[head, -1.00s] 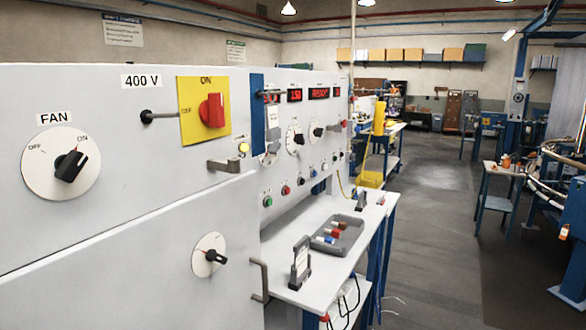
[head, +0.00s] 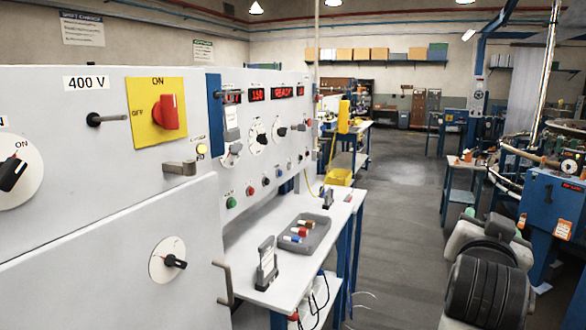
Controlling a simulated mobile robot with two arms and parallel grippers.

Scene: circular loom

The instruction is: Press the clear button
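The control panel (head: 268,130) carries several small round buttons in a row below its dials. A green button (head: 231,202) is at the left of the row, with a red button (head: 250,190) beside it and more towards the right. Their labels are too small to read, so I cannot tell which is the clear button.
A white bench (head: 290,250) below the panel holds a grey tray (head: 304,236) with coloured pieces and a dark upright holder (head: 266,262). A grey cabinet (head: 90,240) with a yellow-plated red switch (head: 166,112) fills the left. The aisle floor (head: 395,220) is clear.

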